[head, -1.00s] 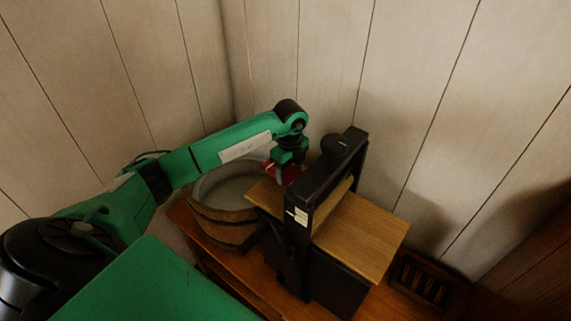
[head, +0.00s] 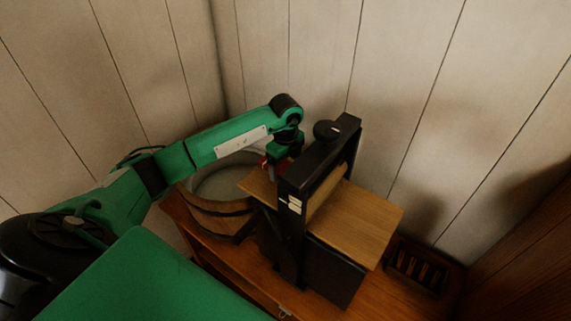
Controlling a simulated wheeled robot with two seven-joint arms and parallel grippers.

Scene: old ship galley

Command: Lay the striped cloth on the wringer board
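The wringer (head: 293,227) is a black frame with a knob on top and a pale roller. Its light wooden board (head: 362,224) runs through the frame and shows on both sides. My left arm reaches in from the left, and its gripper (head: 272,172) is behind the frame, over or beside the board's left end. The fingers are mostly hidden by the frame and the wrist. A small red patch (head: 265,163) shows at the gripper; I cannot tell whether it is the striped cloth. No other cloth is in view. My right gripper is not in view.
A wooden tub (head: 222,221) with a pale inside stands left of the wringer. A dark slatted tray (head: 420,268) lies to the right. All stand on a brown wooden counter (head: 256,279) close to panelled walls. The board's right part is bare.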

